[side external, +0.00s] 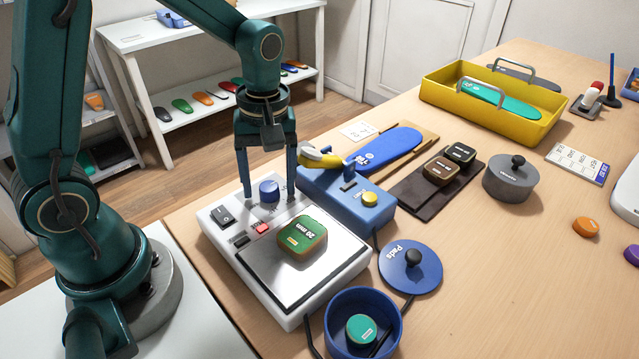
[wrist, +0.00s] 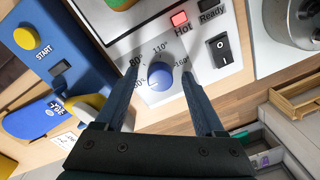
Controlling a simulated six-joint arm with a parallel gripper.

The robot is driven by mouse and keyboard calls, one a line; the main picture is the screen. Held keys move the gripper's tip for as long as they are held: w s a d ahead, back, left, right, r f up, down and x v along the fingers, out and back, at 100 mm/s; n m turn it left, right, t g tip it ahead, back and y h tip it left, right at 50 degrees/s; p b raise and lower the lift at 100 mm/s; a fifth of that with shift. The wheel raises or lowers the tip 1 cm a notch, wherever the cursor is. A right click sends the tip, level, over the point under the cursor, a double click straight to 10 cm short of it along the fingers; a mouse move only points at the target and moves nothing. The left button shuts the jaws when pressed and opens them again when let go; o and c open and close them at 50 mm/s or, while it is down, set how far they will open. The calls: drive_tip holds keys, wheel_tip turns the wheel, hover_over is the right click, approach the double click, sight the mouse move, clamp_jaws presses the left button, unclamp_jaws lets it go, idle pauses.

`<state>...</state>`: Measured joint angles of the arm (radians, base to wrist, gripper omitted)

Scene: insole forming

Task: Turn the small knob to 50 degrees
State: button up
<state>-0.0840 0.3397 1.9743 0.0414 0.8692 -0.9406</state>
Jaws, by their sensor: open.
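The small blue knob (side external: 269,192) stands on the control strip of the white hot plate (side external: 352,262). In the wrist view the knob (wrist: 158,78) sits within a dial with printed degree marks; 80°, 110° and 160° are legible, and another mark at the lower left is partly covered by a finger. I cannot make out where the knob points. My gripper (side external: 270,186) is open, pointing down, with one finger on each side of the knob. In the wrist view the fingers (wrist: 158,82) flank the knob with a visible gap.
A blue device (side external: 340,205) with a yellow button stands close right. A blue pot (side external: 336,318) stands in front.

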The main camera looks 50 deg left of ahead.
sight(272, 187)
drive_tip(key=shift+w+r, duration=0.1)
drive_tip(key=shift+r, duration=2.4)
drive_tip(key=shift+d+r, duration=0.1)
drive_tip(key=shift+r, duration=0.05)
drive_tip(key=s+d+r+m+t, duration=0.2)
drive_tip(key=s+r+m+t, duration=0.3)
drive_tip(key=s+m, duration=0.4)
drive_tip(key=shift+d+m+t, duration=0.3)
drive_tip(key=shift+m+t, duration=0.3)
drive_tip(key=shift+m, duration=0.6)
